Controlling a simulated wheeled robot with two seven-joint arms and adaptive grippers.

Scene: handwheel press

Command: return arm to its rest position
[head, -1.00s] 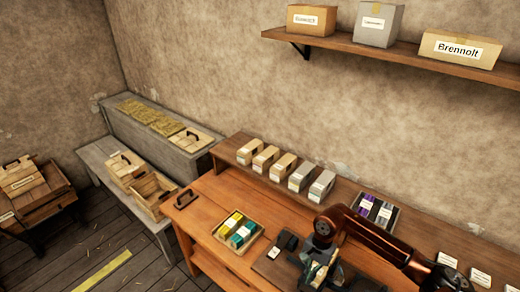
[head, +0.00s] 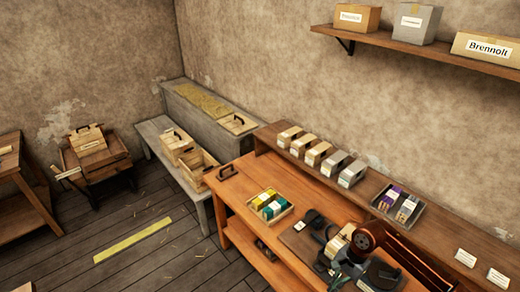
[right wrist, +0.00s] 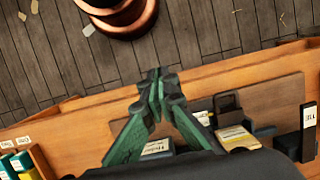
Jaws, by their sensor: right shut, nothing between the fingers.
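My right gripper (right wrist: 157,82) is in the middle of the right wrist view, its green fingers drawn together at the tips with nothing between them. It is seen over the near edge of the wooden workbench (right wrist: 80,125), with the plank floor beyond. In the head view, a copper-coloured part of my right arm (head: 370,236) shows over the right part of the bench. The gripper itself cannot be made out clearly there among dark parts. My left gripper is in neither current view.
A tray of yellow, white and teal boxes (head: 270,207) stands on the bench. Several labelled cartons (head: 320,152) line the raised back ledge, with a dark tray (head: 398,204) to their right. Open wooden crates (head: 195,170) stand on a grey bench. Floor at left is mostly clear.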

